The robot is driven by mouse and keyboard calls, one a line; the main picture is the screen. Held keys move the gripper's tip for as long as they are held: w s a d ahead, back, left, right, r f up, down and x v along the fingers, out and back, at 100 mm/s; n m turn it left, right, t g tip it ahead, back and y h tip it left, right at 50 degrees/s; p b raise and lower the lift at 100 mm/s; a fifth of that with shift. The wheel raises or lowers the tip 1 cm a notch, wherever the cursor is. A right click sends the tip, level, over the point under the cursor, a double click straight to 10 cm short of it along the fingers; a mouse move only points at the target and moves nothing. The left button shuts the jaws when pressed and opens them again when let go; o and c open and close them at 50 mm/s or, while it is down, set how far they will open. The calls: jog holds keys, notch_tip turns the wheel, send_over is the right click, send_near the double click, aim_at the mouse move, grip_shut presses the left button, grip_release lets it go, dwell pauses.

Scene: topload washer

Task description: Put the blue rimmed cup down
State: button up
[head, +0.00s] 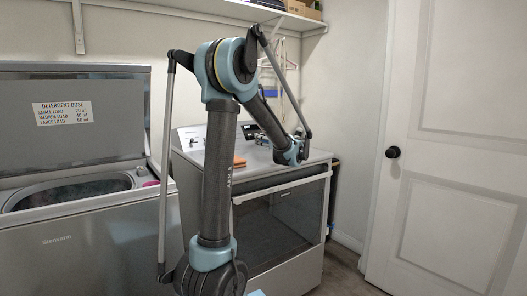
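I cannot make out a blue rimmed cup in the head view. My arm rises in front of the dryer, bends at the top, and its far part reaches down toward the dryer top (312,155). The end of my arm is small and dark there, partly behind my own links. I cannot make out the fingers of my gripper, whether they are open or shut, or whether they hold anything. A small orange item (240,161) lies on the dryer top beside my arm.
A topload washer (75,240) with its lid (100,115) raised stands at the left, and a pink item (151,183) lies at its rim. A shelf (215,8) runs above. A white door (455,150) is at the right. Some floor (345,278) shows between dryer and door.

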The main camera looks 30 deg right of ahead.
aim_at(264, 148)
jog(key=shift+f, duration=2.05)
jog(key=shift+f, duration=0.1)
jog(key=o, duration=1)
jog(key=shift+o, duration=0.2)
jog(key=s, duration=1.2)
jog(key=shift+d, duration=0.45)
jog(key=shift+s, duration=0.1)
